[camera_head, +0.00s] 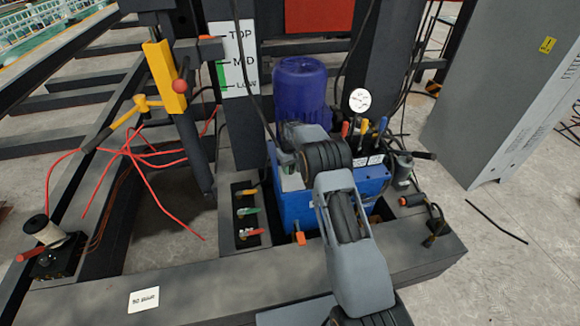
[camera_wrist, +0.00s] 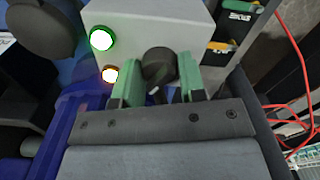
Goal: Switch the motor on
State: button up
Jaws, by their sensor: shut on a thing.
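A light grey control box (camera_wrist: 135,20) in the wrist view carries a round black knob (camera_wrist: 158,62), a bright green lamp (camera_wrist: 101,39) and a smaller bright orange lamp (camera_wrist: 109,75). My gripper (camera_wrist: 160,80) has its green fingers on either side of the knob and is shut on it. In the head view the purple-blue motor (camera_head: 300,85) stands upright on the blue power unit (camera_head: 297,212). My arm passes in front of the unit and hides the knob and lamps in that view.
Coloured levers (camera_head: 364,128) and a white gauge (camera_head: 360,100) stand right of the motor. A panel with three small levers (camera_head: 247,213) lies left of the unit. Red cables (camera_head: 150,165) spread at left.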

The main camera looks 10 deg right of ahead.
jog(key=shift+m, duration=1.6)
jog(key=o, duration=0.9)
notch_tip(320, 180, up, 14)
jog(key=shift+f+p, duration=0.1)
jog(key=shift+p, duration=1.1)
